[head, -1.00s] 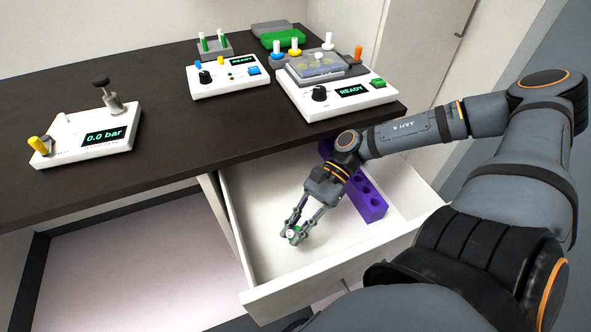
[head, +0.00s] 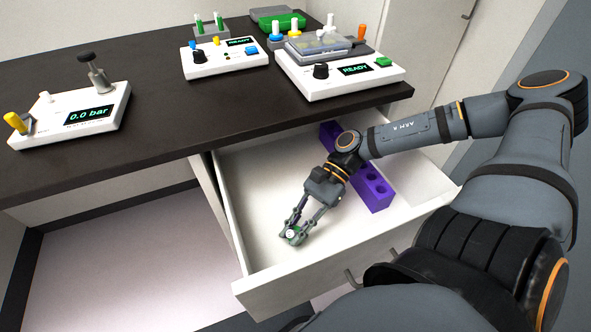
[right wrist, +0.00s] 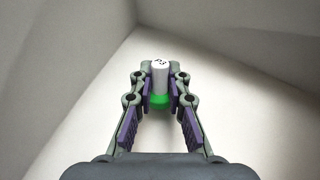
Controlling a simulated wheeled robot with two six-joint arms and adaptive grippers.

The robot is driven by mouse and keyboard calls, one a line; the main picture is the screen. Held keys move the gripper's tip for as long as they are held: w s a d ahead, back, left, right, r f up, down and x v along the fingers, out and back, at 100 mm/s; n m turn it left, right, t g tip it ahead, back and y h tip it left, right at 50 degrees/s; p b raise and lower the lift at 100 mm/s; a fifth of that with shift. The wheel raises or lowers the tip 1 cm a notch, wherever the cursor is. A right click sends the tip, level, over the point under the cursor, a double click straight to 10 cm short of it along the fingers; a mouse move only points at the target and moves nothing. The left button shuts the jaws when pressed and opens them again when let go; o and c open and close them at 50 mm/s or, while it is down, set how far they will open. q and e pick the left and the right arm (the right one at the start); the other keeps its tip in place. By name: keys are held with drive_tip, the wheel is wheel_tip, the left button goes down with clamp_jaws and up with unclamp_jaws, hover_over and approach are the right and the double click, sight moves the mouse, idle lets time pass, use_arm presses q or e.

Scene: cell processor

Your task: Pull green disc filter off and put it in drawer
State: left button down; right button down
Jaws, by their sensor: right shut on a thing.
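The green disc filter (right wrist: 160,99) is between the fingertips of my right gripper (right wrist: 161,88), with a white marked cylindrical part standing up from it. In the head view, my right gripper (head: 294,234) is inside the open drawer (head: 262,195), over its front left part. It is shut on the filter, of which only a little green and white shows there. Whether the filter touches the drawer floor I cannot tell. My left gripper is not in view.
A purple rack (head: 372,188) with round holes lies in the drawer, right of my gripper. On the dark bench (head: 150,130) stand a pressure device (head: 75,118) reading 0.0 bar and two white devices reading READY. The drawer's left floor is clear.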

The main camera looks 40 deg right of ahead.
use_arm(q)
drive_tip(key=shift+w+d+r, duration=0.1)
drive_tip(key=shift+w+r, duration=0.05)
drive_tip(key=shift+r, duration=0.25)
use_arm(e)
drive_tip(key=shift+f, duration=0.15)
drive_tip(key=c, duration=1.2)
unclamp_jaws()
